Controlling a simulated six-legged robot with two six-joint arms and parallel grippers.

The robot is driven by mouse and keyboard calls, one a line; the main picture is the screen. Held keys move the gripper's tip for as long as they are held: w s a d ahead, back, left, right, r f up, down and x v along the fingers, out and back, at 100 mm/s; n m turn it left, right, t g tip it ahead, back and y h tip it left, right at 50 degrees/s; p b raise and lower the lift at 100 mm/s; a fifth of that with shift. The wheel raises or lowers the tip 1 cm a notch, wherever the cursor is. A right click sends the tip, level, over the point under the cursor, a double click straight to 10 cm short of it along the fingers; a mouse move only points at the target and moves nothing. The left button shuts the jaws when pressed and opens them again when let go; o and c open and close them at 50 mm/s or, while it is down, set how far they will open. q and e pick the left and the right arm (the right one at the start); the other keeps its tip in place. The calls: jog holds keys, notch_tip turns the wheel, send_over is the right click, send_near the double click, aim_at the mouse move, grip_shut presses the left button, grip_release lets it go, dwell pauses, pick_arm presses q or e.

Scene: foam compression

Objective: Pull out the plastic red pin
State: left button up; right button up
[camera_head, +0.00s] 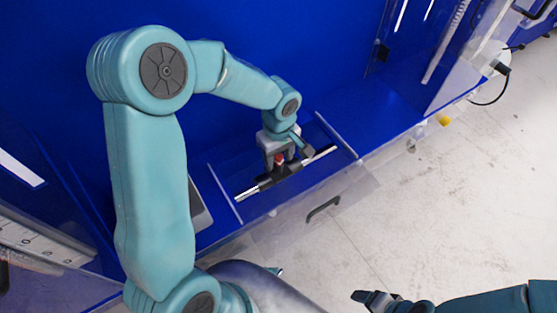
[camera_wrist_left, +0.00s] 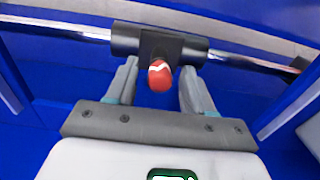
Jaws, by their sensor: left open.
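The red pin (camera_wrist_left: 160,76) sticks out of a black block (camera_wrist_left: 125,38) on a metal bar (camera_wrist_left: 60,29). A white mark shows on the pin's end. In the head view the pin (camera_head: 279,158) is a small red spot at my left gripper (camera_head: 281,163). In the wrist view my left gripper (camera_wrist_left: 159,68) is open, with one grey finger on each side of the pin. Gaps show between the fingers and the pin. My right gripper (camera_head: 374,299) is at the bottom right of the head view, away from the bar; its jaw opening is unclear.
The bar (camera_head: 320,155) spans a blue bay between side walls with pale edges (camera_head: 225,193). A clear front panel with a dark handle (camera_head: 323,208) stands before it. A blue wall (camera_head: 300,50) rises behind. Pale floor (camera_head: 450,200) lies open at right.

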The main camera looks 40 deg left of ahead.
aim_at(279, 156)
dwell(0.8)
pick_arm(q)
grip_shut()
jog(key=shift+r, duration=0.1)
jog(key=shift+r+p, duration=1.5)
jog(key=shift+r, duration=1.5)
